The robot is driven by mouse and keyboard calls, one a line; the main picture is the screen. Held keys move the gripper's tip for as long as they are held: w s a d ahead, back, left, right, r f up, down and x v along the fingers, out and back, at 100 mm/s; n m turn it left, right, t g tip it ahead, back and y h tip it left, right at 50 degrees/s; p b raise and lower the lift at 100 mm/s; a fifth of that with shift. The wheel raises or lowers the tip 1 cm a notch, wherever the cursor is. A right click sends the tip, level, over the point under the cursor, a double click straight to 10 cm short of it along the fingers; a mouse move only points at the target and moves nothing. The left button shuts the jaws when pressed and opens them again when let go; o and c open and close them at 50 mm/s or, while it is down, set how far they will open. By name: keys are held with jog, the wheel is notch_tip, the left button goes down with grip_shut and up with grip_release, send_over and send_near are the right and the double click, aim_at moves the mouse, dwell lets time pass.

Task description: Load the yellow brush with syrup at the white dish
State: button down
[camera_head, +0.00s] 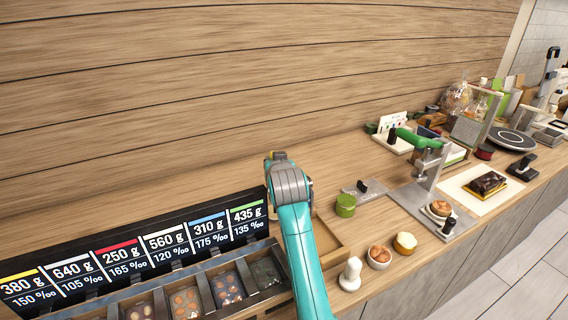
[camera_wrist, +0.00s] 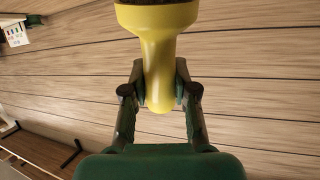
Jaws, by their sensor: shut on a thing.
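In the wrist view the yellow brush (camera_wrist: 158,48) stands between the two fingers of my gripper (camera_wrist: 160,82), which is shut on its rounded handle. The brush's wide end with dark bristles points to the top edge of that view and is mostly cut off. In the head view my wrist hides the fingers, and only a small yellow patch shows at its top. A small white dish (camera_head: 379,265) with brown-orange pieces stands near the counter's front edge, right of my arm. I cannot tell whether this is the syrup dish; no syrup is clearly visible.
A bowl with a pale yellow top (camera_head: 405,242), a white knobbed tool (camera_head: 350,274) and a green round tin (camera_head: 346,205) stand right of my arm. A metal stand with a green handle (camera_head: 418,138) is farther right.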

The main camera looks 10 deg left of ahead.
jog(key=shift+f, duration=2.9)
jog(key=shift+f, duration=0.8)
jog(key=shift+r, duration=3.55)
jog(key=shift+r, duration=0.1)
